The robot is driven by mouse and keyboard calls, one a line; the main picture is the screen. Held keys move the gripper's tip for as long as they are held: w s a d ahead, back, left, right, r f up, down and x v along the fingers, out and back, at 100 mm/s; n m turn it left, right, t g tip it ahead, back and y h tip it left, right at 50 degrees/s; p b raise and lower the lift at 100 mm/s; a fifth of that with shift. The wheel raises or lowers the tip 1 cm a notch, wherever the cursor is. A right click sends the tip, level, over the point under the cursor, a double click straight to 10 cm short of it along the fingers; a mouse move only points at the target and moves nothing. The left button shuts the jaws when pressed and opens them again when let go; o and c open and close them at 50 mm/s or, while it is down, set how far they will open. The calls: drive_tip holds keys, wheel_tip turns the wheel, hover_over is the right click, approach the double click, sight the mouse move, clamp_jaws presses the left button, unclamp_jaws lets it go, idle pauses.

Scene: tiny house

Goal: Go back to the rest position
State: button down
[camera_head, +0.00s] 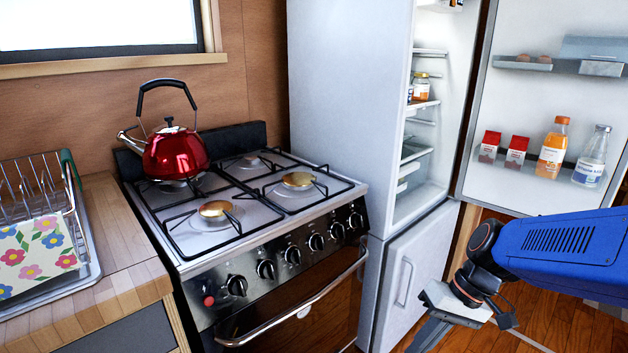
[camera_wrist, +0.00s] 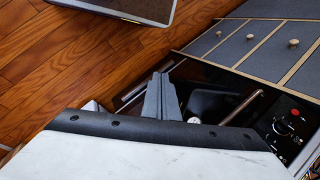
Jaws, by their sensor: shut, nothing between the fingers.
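My gripper (camera_head: 430,333) is at the bottom right of the head view, at the end of my blue arm, in front of the fridge's lower door. In the wrist view my dark fingers (camera_wrist: 160,97) are together with nothing between them. The wrist view looks down past them at the oven front and the wooden floor. In the head view the fingertips are partly cut off by the lower frame edge.
The fridge (camera_head: 345,100) stands behind my gripper, its upper door (camera_head: 540,100) open with bottles and cartons on its shelf. The stove (camera_head: 265,275) carries a red kettle (camera_head: 175,154). A dish rack (camera_head: 85,255) is at left. Wooden floor (camera_wrist: 60,65) is clear at left in the wrist view.

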drive_tip(key=s+d+r+m+t+h, duration=0.1)
drive_tip(key=s+d+r+t+h, duration=0.3)
drive_tip(key=d+r, duration=0.3)
drive_tip(key=shift+d+r+t+h, duration=0.15)
drive_tip(key=shift+d+t+h, duration=0.5)
drive_tip(key=shift+t, duration=0.25)
drive_tip(key=shift+s, duration=0.1)
idle(0.9)
